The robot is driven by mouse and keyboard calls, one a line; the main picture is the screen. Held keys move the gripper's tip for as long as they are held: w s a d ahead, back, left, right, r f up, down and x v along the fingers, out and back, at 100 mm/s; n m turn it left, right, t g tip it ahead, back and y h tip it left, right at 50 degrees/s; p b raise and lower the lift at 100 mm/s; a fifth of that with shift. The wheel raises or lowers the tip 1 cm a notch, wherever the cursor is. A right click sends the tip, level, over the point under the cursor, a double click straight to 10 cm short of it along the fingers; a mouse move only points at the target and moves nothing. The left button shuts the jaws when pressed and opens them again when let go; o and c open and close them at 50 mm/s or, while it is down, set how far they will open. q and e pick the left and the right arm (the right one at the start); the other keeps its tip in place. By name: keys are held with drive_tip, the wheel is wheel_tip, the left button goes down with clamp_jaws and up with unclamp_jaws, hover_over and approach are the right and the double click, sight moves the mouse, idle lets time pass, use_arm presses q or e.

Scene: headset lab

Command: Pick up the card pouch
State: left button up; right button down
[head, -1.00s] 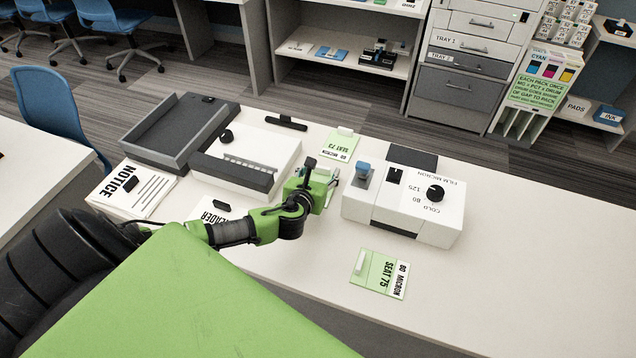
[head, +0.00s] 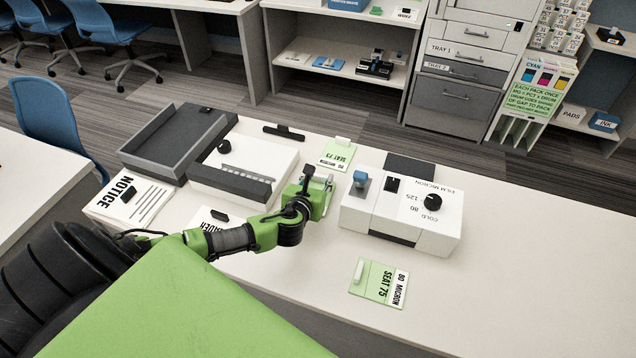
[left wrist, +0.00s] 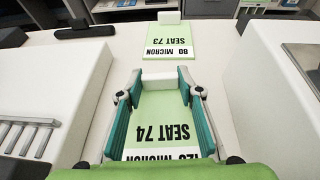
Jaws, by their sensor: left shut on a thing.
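In the left wrist view, a pale green card pouch (left wrist: 152,108) marked SEAT 74 and 125 MICRON lies between the teal fingers of my left gripper (left wrist: 160,82). In the head view, my left gripper (head: 328,184) is low over the table, between the white tray unit and the laminator, and mostly hides this pouch. A SEAT 73 pouch (head: 337,151) lies just beyond it. A SEAT 75 pouch (head: 376,281) lies nearer the front edge. My right gripper is not in view.
The white laminator (head: 415,207) with a black dial stands close right of the gripper. A white unit (head: 255,160) and a dark grey tray (head: 170,148) stand to its left. A NOTICE sheet (head: 135,197) lies at the left. The table's right part is clear.

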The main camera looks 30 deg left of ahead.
use_arm(q)
wheel_tip(320, 180, up, 3)
drive_tip(key=shift+f, duration=0.1)
drive_tip(key=w+r+v, duration=0.1)
drive_tip(key=r+v, duration=0.1)
drive_tip(key=v, duration=0.6)
drive_tip(key=w+d+r+v, duration=0.1)
drive_tip(key=v, duration=0.8)
drive_tip(key=s+d+r+n+g+y, duration=0.1)
drive_tip(key=s+d+r, duration=0.4)
drive_tip(key=d+r, duration=0.6)
drive_tip(key=shift+s+d+n+y+p, duration=0.2)
drive_tip(key=shift+d+n+y+p, duration=0.1)
drive_tip(key=shift+d+n+y, duration=0.35)
drive_tip(key=shift+r, duration=0.1)
